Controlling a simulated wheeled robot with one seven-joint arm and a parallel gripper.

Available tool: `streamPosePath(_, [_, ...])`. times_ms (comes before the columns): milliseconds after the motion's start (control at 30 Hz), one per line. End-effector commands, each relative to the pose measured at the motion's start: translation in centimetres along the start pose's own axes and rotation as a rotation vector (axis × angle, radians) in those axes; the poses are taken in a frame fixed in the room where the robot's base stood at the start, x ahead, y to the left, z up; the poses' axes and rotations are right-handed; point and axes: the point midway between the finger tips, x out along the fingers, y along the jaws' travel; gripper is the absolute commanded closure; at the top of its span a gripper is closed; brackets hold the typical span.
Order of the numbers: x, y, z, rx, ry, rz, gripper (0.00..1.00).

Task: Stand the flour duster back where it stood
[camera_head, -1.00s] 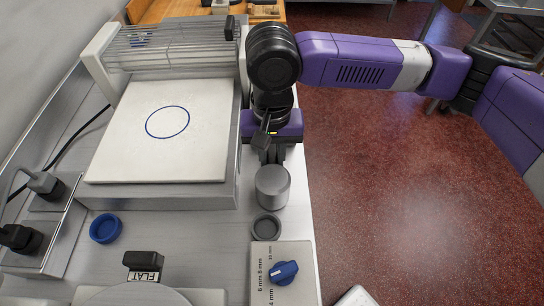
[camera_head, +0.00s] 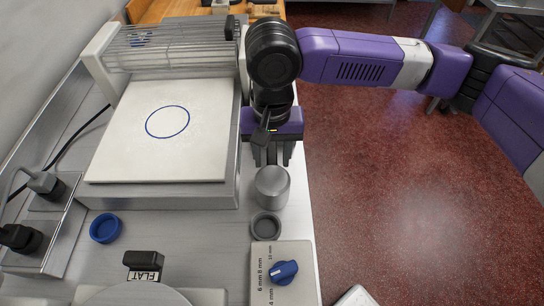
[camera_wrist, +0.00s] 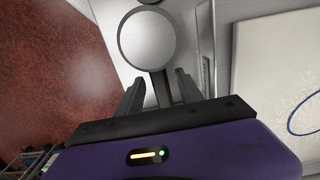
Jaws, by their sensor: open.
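The flour duster, a plain grey metal cylinder (camera_head: 272,187), stands upright on the steel bench in the head view, near its right edge. In the wrist view its round end (camera_wrist: 147,38) lies just beyond my fingertips. My gripper (camera_head: 273,158) is open behind it. A dark narrow bar (camera_wrist: 162,88) runs between my spread fingers (camera_wrist: 158,85) toward the cylinder; it looks like the duster's handle. I see no finger pressing on it. A shallow dark grey ring or cup (camera_head: 266,226) lies just in front of the duster, and a blue one (camera_head: 105,228) lies farther left.
A white board (camera_head: 130,150) with a blue circle sits on the machine to the left, with a wire guard (camera_head: 165,45) behind. A box with a blue knob (camera_head: 284,272) stands in front. A black "FLAT" block (camera_head: 143,259) is front left. Open floor lies right.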

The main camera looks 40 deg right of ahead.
Motion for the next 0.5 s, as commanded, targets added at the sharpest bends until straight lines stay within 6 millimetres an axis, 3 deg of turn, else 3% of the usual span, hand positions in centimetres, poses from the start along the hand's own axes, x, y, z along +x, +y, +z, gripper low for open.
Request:
streamPosePath(300, [-6.4,-0.1,0.0,-0.001,0.003,-0.003,0.57])
streamPosePath(500, [-9.7,-0.1,0.0,0.000,0.002,-0.002,0.57])
